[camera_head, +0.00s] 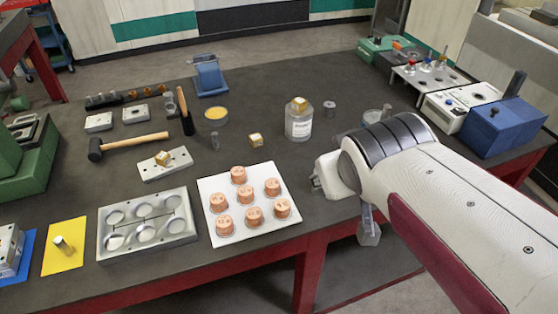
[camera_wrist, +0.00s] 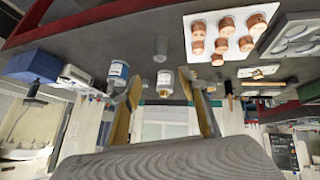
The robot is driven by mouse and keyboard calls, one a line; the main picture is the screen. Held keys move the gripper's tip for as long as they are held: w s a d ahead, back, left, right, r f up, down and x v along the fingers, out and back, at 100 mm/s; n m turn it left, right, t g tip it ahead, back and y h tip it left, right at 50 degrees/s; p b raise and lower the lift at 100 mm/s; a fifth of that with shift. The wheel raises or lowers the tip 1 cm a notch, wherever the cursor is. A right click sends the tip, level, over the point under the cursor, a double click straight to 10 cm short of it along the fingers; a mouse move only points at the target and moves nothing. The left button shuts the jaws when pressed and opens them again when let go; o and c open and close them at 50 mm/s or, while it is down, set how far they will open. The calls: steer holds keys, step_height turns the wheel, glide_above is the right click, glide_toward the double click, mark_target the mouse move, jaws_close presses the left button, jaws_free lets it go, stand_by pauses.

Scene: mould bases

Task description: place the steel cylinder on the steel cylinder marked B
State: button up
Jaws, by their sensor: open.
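Several small grey cylinders show in the head view, and I cannot read a letter B on any of them. One short steel cylinder (camera_head: 330,108) stands right of the labelled jar. A third cylinder (camera_head: 63,245) is on the yellow sheet at the front left. My gripper (camera_head: 369,238) hangs at the front edge of the table, right of the copper pieces and apart from all the cylinders. In the wrist view its two fingers (camera_wrist: 172,108) are spread with nothing between them.
The white plate (camera_head: 225,241) with several copper pieces and a grey mould tray (camera_head: 108,252) are at the front. The labelled jar (camera_head: 299,127) carries a brass cube (camera_head: 299,104). A hammer (camera_head: 130,144) lies left. A blue box (camera_head: 502,128) stands right. The table middle is mostly clear.

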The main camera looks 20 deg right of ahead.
steer(key=s+a+f+g+y, duration=0.1)
steer(key=s+a+f+y, duration=0.1)
steer(key=s+a, duration=0.6)
steer(key=shift+s+a+g+y, duration=0.3)
steer(key=shift+s+g+y, duration=0.1)
steer(key=shift+s, duration=0.05)
stand_by(0.7)
